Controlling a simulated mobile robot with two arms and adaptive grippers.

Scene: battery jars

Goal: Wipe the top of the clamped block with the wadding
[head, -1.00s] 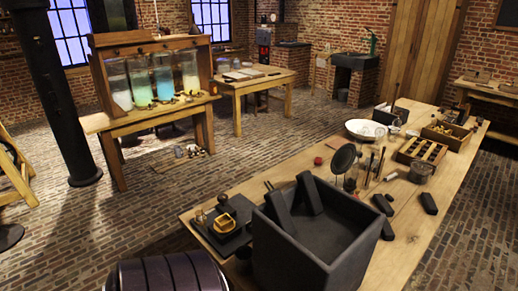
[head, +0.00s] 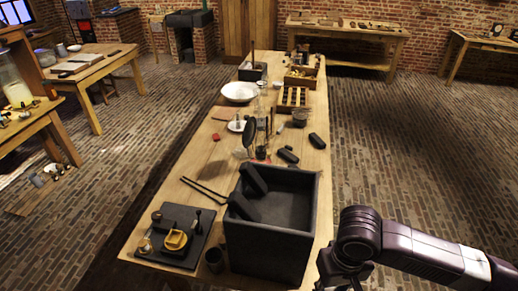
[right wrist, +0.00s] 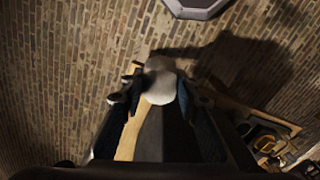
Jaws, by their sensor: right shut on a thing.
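In the right wrist view, my right gripper (right wrist: 160,92) is shut on a pale, rounded wad of wadding (right wrist: 160,75). In the head view, my right arm comes in from the lower right, and the wadding cannot be made out there. A small yellow piece (head: 177,240), perhaps the clamped block, sits on a dark base plate (head: 196,218) at the table's near left corner. The plate also shows at the lower right of the right wrist view (right wrist: 262,132), apart from the gripper. My left gripper is not in view.
A big dark open box (head: 265,248) stands on the long wooden table (head: 205,165), right of the plate. Thin dark tongs (head: 203,188) lie behind the plate. Dark bars (head: 288,156), a white bowl (head: 239,92) and a compartment tray (head: 293,100) are farther back.

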